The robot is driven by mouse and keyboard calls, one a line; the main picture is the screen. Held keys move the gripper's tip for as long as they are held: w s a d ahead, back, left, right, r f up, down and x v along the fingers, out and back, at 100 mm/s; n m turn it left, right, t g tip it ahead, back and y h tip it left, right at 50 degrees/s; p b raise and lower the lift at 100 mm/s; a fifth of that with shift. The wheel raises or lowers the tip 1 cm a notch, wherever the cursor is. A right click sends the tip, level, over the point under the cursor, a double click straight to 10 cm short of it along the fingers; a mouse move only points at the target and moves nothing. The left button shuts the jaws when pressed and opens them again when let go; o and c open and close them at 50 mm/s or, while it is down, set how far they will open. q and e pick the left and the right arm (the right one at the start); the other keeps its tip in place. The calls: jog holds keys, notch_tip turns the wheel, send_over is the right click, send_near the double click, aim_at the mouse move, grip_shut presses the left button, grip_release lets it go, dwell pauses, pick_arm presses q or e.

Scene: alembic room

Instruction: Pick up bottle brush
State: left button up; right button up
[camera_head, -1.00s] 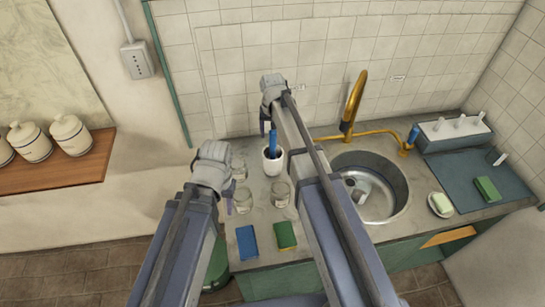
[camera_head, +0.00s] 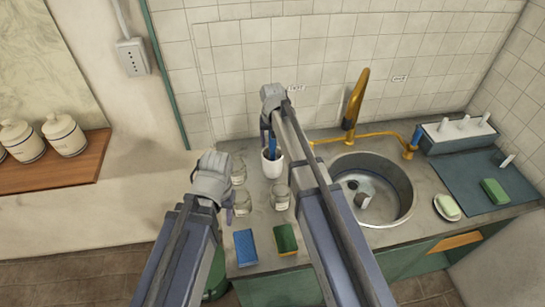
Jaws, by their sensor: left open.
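A blue-handled brush (camera_head: 271,141) stands in a white cup (camera_head: 273,166) on the counter, left of the sink; its lower part is hidden in the cup. My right gripper (camera_head: 266,128) is above the cup with its fingers pointing down beside the blue handle, partly covering it. I cannot tell whether its fingers touch the handle or how far apart they are. My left gripper (camera_head: 228,208) is open and empty, lower and to the left, close to the glass jars in the picture.
Glass jars (camera_head: 280,198) stand around the cup. A blue sponge (camera_head: 245,247) and a green sponge (camera_head: 285,239) lie at the counter's front. The round sink (camera_head: 397,185), gold faucet (camera_head: 354,98), soap dish (camera_head: 447,207) and blue mat (camera_head: 465,175) are to the right.

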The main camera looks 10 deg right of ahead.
grip_shut()
dwell(0.3)
jog(key=shift+r, duration=0.15)
dwell(0.3)
notch_tip(320, 180, up, 18)
jog(key=p, duration=1.8)
jog(key=shift+f, duration=0.2)
